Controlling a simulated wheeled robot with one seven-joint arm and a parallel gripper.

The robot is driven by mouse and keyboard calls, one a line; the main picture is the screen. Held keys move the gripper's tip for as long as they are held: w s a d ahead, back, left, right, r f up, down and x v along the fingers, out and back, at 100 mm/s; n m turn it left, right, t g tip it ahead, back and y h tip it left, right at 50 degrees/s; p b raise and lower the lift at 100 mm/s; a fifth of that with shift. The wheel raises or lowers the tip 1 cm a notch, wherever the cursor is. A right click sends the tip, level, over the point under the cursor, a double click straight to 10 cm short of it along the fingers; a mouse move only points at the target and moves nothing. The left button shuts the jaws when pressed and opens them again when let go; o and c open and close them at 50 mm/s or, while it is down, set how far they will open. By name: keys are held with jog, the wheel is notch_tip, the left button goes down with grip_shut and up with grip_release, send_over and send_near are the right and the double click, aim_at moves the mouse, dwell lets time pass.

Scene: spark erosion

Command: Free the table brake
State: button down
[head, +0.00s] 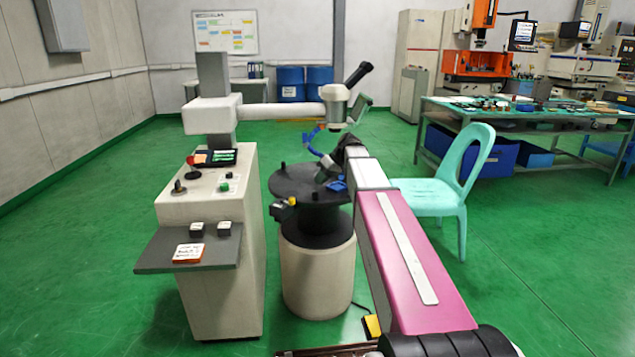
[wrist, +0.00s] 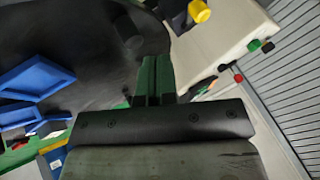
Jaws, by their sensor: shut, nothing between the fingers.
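The round black table (head: 296,180) stands on a white drum-shaped pedestal beside the control cabinet. A small black lever or clamp with a yellow end (head: 285,207) sits at its left front edge; it may be the table brake, but no label can be read. The same yellow end (wrist: 199,11) shows at the top of the wrist view, beyond my fingertips and to their right. My gripper (wrist: 156,62) is shut and empty, over the black table top (wrist: 95,45). In the head view my gripper (head: 327,174) is dark and partly hidden, over the table's right side.
Blue trays (wrist: 42,76) lie on the table, left of my fingers. A white microscope-like head (head: 335,105) hangs over the table from the cabinet's boom. The white cabinet (head: 210,230) with knobs and a shelf stands left. A turquoise chair (head: 440,190) stands right. Green floor lies open around.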

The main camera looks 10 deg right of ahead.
jog(key=x, duration=0.8)
jog(key=shift+s+a+r, duration=0.1)
jog(key=shift+s+a, duration=0.4)
jog(key=shift+a, duration=0.25)
jog(key=shift+s+a+r, duration=0.1)
jog(key=shift+s+a, duration=0.4)
jog(key=shift+a, duration=0.3)
